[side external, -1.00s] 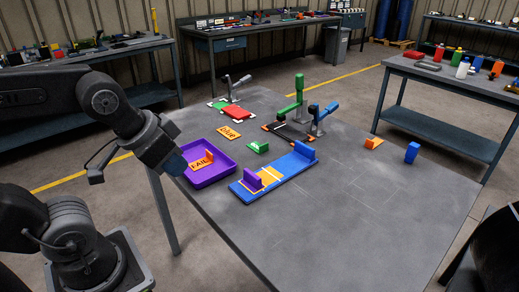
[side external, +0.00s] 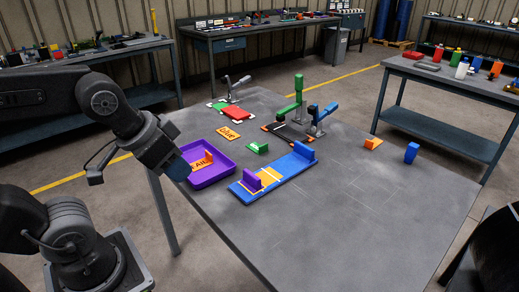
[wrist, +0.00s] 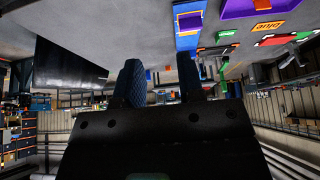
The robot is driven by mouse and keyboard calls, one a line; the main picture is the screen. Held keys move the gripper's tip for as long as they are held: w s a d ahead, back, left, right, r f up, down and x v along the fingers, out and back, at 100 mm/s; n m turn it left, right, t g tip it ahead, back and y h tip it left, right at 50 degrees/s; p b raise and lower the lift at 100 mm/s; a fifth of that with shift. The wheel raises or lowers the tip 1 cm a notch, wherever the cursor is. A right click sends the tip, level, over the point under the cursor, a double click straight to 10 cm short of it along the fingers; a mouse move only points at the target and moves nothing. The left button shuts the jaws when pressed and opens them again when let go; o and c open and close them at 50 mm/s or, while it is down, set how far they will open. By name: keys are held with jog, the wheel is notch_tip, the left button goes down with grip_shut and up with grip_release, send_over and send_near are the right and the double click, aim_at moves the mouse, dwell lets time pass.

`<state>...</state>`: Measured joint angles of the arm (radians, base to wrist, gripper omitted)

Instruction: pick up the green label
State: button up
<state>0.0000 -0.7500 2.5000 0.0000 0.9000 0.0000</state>
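The green label (side external: 257,147) is a small green piece with a pale mark, lying on the grey table between the orange "blue" card and the blue board. My gripper (side external: 178,168) is at the table's left edge, by the purple tray and well left of the label. In the wrist view its two dark blue fingers (wrist: 160,78) stand apart with nothing visible between them.
The purple tray (side external: 226,172) holds an orange piece with lettering. The blue board (side external: 292,168) carries an orange plate and a purple block. Behind the label stand a black press with green and blue levers (side external: 297,110) and a red-and-green plate (side external: 238,116). The table's front right is clear.

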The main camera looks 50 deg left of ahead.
jog(key=o, duration=0.7)
jog(key=w+a+r+m+g, duration=0.15)
jog(key=w+r+m, duration=0.35)
jog(key=w, duration=0.5)
jog(key=m+g, duration=0.4)
jog(key=m, duration=0.9)
send_over(263, 146)
notch_tip(263, 146, down, 13)
jog(key=f, duration=1.3)
jog(key=shift+w+a+f, duration=0.2)
jog(key=shift+a, duration=0.1)
